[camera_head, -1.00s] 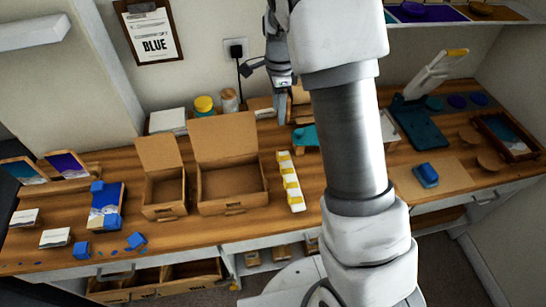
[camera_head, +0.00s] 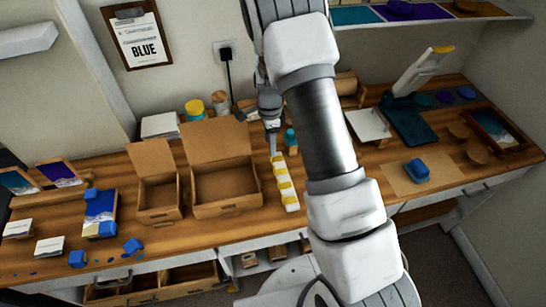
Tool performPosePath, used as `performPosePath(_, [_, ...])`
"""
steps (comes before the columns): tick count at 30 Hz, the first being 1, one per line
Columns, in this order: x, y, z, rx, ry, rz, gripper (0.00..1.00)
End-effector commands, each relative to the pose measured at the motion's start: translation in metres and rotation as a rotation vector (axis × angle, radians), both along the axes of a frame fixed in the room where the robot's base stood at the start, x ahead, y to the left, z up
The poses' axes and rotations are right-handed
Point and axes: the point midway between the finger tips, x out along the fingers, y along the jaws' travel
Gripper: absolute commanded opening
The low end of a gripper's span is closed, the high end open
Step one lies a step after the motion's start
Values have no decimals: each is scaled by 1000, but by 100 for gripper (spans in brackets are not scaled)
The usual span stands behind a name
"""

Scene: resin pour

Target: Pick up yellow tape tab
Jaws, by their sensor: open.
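A narrow white strip (camera_head: 293,207) lies on the wooden bench, just right of the larger open cardboard box. Several yellow tape tabs (camera_head: 285,184) sit along it in a row. My gripper (camera_head: 272,148) points down over the far end of the strip. It is open, but its fingers are small in this view. I cannot tell whether they touch the strip or a tab, and the farthest tab is partly hidden.
Two open cardboard boxes (camera_head: 226,209) stand left of the strip. A small teal-and-white bottle (camera_head: 291,141) is close to the right of my gripper. A white tray (camera_head: 369,125) and a blue block (camera_head: 417,170) are farther right. Yellow-lidded and brown jars stand behind.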

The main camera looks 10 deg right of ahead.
Motion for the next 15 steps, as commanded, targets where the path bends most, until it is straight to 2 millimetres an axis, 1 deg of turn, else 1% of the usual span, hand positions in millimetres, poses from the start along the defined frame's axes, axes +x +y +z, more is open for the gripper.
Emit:
performPosePath(6, [-1, -2, -30, 0, 4, -1, 62])
performPosePath(9, [0, -2, -40, 0, 2, -1, 62])
performPosePath(15, [0, -2, -47, 0, 0, 0, 62])
